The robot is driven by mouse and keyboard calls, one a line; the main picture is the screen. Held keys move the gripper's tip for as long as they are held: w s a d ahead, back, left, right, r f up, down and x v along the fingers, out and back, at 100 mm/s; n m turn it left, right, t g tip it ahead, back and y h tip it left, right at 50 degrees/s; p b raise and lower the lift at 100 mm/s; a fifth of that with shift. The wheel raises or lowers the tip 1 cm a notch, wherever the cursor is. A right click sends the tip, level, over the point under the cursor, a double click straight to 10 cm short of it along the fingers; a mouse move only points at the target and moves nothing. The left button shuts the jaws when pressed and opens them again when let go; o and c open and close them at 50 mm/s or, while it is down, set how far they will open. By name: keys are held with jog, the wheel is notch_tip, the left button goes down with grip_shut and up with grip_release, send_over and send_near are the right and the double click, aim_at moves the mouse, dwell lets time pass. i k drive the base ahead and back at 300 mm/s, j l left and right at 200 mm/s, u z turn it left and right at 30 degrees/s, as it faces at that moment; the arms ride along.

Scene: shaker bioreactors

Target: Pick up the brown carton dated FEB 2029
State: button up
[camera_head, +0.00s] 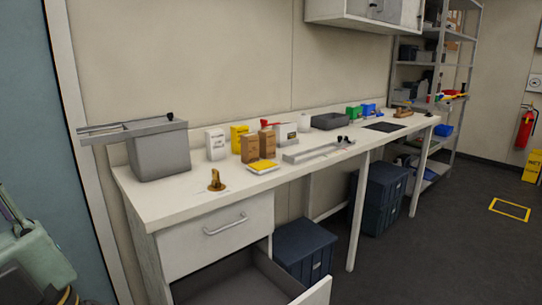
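Two brown cartons stand upright side by side on the white bench, the left one (250,148) and the right one (267,144). Their printing is too small to read, so I cannot tell which is dated FEB 2029. A white carton (215,144) and a yellow carton (238,137) stand to their left. A yellow flat item (262,166) lies just in front of them. My gripper is not in view.
A grey bin (159,152) with a metal bar across its top stands at the bench's left end. A small brass object (216,182) is near the front edge. Below, a drawer (235,282) is pulled open. Dark blue crates (305,250) sit under the bench.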

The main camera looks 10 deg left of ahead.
aim_at(266, 137)
jog(key=u, duration=0.4)
jog(key=i+l+u, duration=0.1)
jog(key=u, duration=0.3)
jog(key=l+u, duration=0.15)
jog(key=u, duration=0.25)
jog(key=l+u, duration=0.1)
jog(key=u, duration=0.25)
jog(key=l+u, duration=0.35)
jog(key=l, duration=0.2)
jog(key=i+l+u, duration=0.1)
jog(key=l+u, duration=0.3)
jog(key=l, duration=0.7)
jog(key=k+l+u, duration=0.1)
jog(key=l, duration=0.45)
jog(key=i+l, duration=0.25)
jog(key=i, duration=0.15)
